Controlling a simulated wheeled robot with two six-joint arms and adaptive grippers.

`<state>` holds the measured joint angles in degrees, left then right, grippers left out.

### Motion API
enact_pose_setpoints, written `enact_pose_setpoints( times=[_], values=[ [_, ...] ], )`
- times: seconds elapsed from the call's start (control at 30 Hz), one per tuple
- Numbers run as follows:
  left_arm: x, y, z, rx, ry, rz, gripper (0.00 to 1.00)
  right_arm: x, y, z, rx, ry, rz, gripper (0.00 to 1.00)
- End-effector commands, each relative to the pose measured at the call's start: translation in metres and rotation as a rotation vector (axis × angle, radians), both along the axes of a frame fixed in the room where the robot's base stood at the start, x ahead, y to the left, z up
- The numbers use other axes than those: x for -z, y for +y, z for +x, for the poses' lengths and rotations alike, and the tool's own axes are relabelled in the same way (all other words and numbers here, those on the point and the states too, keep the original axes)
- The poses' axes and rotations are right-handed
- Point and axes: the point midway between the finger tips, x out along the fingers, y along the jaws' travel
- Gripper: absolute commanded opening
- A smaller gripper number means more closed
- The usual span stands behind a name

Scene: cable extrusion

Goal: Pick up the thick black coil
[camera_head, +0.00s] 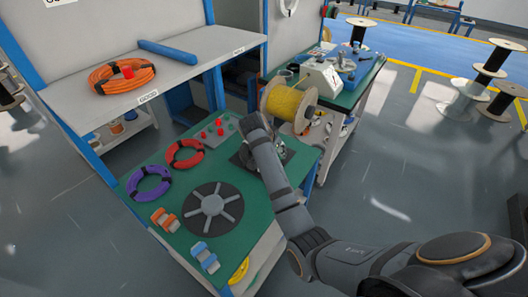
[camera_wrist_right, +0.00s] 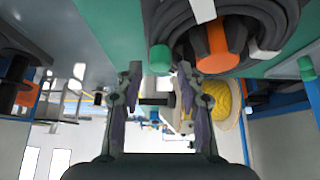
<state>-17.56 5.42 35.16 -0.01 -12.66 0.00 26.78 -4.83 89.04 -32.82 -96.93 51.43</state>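A thick black coil (camera_wrist_right: 272,22) of stacked dark rings fills the top right of the right wrist view, cut off by the frame edge. An orange piece (camera_wrist_right: 214,42) and a white strip cross it. My right gripper (camera_wrist_right: 159,72) is open and empty, its two fingers apart, with the coil beyond and to the right of the fingertips. In the head view my right arm reaches over the far right part of the green table (camera_head: 140,190) and mostly hides the gripper. I cannot make out the coil there. My left gripper is not in view.
On the green table lie a purple coil (camera_head: 149,184), a red coil (camera_head: 184,153) and a black spoked disc (camera_head: 213,209). A yellow-wound spool (camera_head: 289,102) stands close beyond my right arm. An orange coil (camera_head: 122,76) and a blue bar (camera_head: 168,52) lie on the shelf.

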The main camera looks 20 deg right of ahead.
Motion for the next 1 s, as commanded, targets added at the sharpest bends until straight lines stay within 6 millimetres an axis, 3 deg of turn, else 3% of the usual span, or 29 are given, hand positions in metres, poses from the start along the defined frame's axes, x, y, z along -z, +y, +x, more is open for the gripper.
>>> enact_pose_setpoints(
  times=[0.17,0.4,0.7,1.0],
  values=[
    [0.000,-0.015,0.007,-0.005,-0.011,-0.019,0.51,0.007,-0.001,0.001,0.000,0.002,0.000,0.38],
    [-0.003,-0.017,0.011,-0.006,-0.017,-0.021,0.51,0.045,-0.012,0.008,0.000,0.002,-0.001,0.38],
    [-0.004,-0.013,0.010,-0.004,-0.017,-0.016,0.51,0.052,-0.015,0.010,0.000,-0.001,0.002,0.38],
    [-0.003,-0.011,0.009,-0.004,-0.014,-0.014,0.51,0.051,-0.015,0.010,0.000,-0.001,0.002,0.00]
  ],
)
